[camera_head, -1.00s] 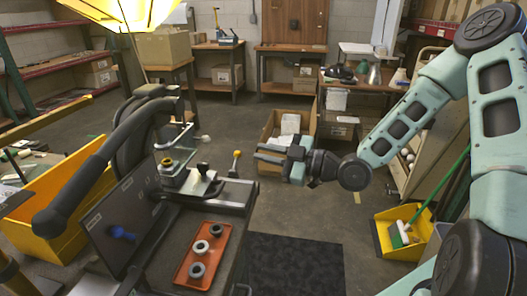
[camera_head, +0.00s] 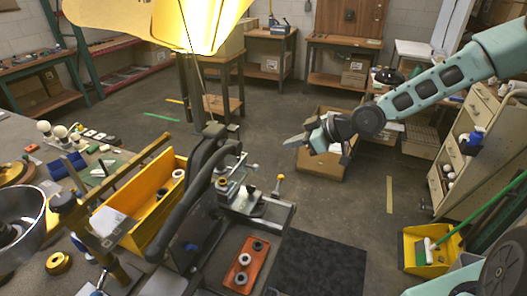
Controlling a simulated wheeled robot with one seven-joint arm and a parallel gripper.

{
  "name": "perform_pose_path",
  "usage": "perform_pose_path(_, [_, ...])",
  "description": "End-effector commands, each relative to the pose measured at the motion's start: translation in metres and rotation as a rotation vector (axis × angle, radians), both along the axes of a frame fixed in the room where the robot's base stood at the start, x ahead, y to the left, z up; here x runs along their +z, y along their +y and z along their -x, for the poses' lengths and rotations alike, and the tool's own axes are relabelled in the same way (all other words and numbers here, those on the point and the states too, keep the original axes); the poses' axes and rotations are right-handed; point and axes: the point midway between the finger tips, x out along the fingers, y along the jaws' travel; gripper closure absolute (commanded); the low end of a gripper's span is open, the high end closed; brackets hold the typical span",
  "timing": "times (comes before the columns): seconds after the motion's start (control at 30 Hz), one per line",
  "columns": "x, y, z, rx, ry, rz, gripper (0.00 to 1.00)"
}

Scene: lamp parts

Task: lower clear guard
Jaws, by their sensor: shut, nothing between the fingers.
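The bench machine (camera_head: 215,170) with a dark curved lever stands at the centre. A small, pale see-through panel, seemingly the clear guard (camera_head: 236,166), is at its head, above the metal fixture (camera_head: 240,198). It is too small and faint to tell its exact tilt. My gripper (camera_head: 292,141) is shut and empty, in the air to the right of and beyond the machine, pointing left. It is well apart from the panel.
An orange tray (camera_head: 245,262) with several rings lies in front of the fixture. A yellow bin (camera_head: 150,213) is left of the machine. A yellow lampshade (camera_head: 160,22) hangs at the top. A cardboard box (camera_head: 322,163) stands behind my gripper. The floor mat (camera_head: 318,264) is clear.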

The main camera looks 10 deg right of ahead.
Motion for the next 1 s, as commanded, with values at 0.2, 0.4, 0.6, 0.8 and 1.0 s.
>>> perform_pose_path(0.2, [-0.012, 0.015, -0.010, 0.004, 0.002, 0.001, 1.00])
perform_pose_path(0.4, [-0.030, 0.038, -0.027, 0.005, 0.002, -0.001, 1.00])
perform_pose_path(0.6, [-0.051, 0.064, -0.048, 0.005, 0.002, 0.000, 1.00])
perform_pose_path(0.8, [-0.078, 0.069, -0.053, 0.001, 0.003, -0.001, 1.00])
perform_pose_path(1.0, [-0.092, 0.070, -0.055, 0.002, 0.000, -0.001, 1.00])
